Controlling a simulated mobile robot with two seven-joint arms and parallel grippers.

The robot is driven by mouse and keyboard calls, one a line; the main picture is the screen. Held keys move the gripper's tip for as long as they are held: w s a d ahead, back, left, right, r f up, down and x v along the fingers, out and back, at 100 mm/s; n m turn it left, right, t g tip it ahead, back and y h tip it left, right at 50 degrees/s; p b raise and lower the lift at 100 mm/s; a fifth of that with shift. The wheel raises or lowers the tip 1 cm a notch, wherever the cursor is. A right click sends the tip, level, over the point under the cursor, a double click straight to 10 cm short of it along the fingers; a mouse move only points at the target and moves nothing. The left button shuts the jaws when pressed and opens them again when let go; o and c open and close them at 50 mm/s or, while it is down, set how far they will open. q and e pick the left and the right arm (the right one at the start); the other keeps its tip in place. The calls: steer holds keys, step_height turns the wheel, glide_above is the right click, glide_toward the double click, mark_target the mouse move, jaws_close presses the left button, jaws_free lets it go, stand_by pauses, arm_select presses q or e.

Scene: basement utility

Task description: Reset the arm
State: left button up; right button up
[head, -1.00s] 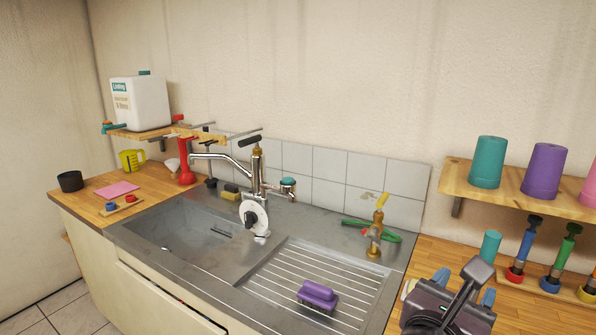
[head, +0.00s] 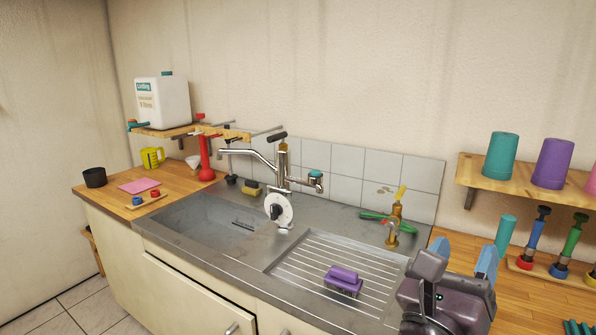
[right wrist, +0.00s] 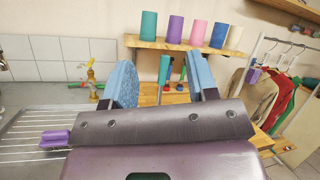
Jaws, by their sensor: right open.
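My right gripper (head: 462,262) is at the lower right of the head view, above the right end of the counter beside the sink. Its two blue fingers stand apart with nothing between them. In the right wrist view the same gripper (right wrist: 163,82) points toward the shelf and wall, its blue fingers spread and empty. My left gripper is in neither view.
A steel sink (head: 215,222) with a tall tap (head: 282,165) and a purple brush (head: 343,279) on its drainboard lies left of my right gripper. A brass tap (head: 395,220) stands behind. A wooden shelf (head: 480,184) carries coloured cups. A clothes rail (right wrist: 250,65) shows right.

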steer(key=w+a+f+n+t+y, duration=0.1)
steer(key=a+n+t+y, duration=0.5)
steer(key=n, duration=0.6)
steer(key=w+a+n+t+y, duration=0.1)
steer(key=n+t+y, duration=0.4)
steer(key=n+y, duration=0.5)
step_height(320, 180, down, 18)
steer(key=w+n+g+y, duration=0.3)
steer(key=n+g+y, duration=0.35)
steer(key=n, duration=1.05)
steer(key=s+d+f+n+g+h, duration=0.2)
steer(key=s+d+f+g+h, duration=0.15)
steer(key=f, duration=0.55)
steer(key=s+d+f+n+g+h, duration=0.1)
steer(key=s+d+f+g+h, duration=0.15)
steer(key=d+f+g, duration=0.4)
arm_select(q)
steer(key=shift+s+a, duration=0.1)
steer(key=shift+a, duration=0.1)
arm_select(e)
steer(key=s+d+f+h, duration=0.1)
steer(key=s+d+f, duration=0.2)
steer(key=s+f, duration=0.7)
steer(key=shift+s+d, duration=0.15)
steer(key=shift+s, duration=0.35)
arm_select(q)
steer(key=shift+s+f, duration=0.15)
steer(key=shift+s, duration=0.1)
